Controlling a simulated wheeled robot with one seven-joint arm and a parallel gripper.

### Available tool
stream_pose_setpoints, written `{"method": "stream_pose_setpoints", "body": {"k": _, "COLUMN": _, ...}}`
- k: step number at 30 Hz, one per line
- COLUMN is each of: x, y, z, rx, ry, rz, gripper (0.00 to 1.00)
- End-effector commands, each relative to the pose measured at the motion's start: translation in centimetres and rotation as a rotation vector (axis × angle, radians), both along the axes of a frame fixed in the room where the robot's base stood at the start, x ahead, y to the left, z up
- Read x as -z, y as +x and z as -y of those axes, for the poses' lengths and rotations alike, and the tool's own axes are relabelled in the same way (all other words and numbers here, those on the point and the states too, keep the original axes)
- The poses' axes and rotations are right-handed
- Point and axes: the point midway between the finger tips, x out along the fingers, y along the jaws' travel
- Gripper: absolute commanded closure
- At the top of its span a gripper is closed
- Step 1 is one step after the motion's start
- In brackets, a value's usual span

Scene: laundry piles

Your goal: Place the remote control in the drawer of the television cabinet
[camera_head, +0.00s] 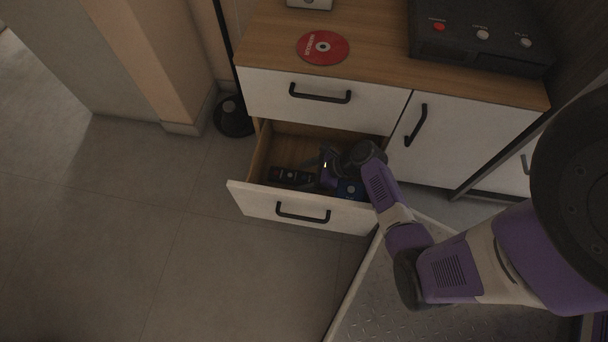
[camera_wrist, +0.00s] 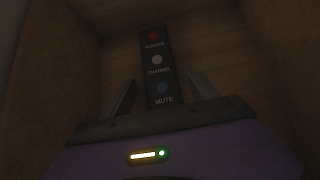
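The remote control (camera_head: 291,177) is dark and long, and it lies inside the open lower drawer (camera_head: 297,212) of the television cabinet (camera_head: 455,140). In the wrist view the remote (camera_wrist: 157,60) shows a red, a white and a blue button labelled POWER, CHANNEL and MUTE. My gripper (camera_head: 322,167) is down in the drawer at the remote's right end. In the wrist view my gripper (camera_wrist: 162,80) has its two fingers apart on either side of the remote, with a visible gap on each side. The remote's near end is hidden by the gripper body.
A red disc (camera_head: 322,47) and a black box with buttons (camera_head: 480,40) are on the cabinet top. The upper drawer (camera_head: 320,98) and the door (camera_head: 455,140) are shut. The floor at left is clear.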

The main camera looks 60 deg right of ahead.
Motion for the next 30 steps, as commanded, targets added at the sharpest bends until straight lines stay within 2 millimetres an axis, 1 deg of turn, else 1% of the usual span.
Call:
{"method": "stream_pose_setpoints", "body": {"k": 7, "x": -0.2, "y": -0.1, "z": 0.1, "rx": 0.001, "ry": 0.0, "rz": 0.001, "gripper": 0.31}}
{"method": "stream_pose_setpoints", "body": {"k": 11, "x": -1.3, "y": -0.8, "z": 0.4, "rx": 0.001, "ry": -0.001, "rz": 0.001, "gripper": 0.31}}
{"method": "stream_pose_setpoints", "body": {"k": 21, "x": -6.2, "y": -5.2, "z": 2.0, "rx": 0.004, "ry": 0.0, "rz": 0.001, "gripper": 0.31}}
{"method": "stream_pose_setpoints", "body": {"k": 25, "x": -7.5, "y": -6.7, "z": 2.5, "rx": 0.003, "ry": 0.0, "rz": 0.001, "gripper": 0.31}}
{"method": "stream_pose_setpoints", "body": {"k": 30, "x": -8.5, "y": -7.7, "z": 2.9, "rx": 0.002, "ry": 0.0, "rz": 0.001, "gripper": 0.31}}
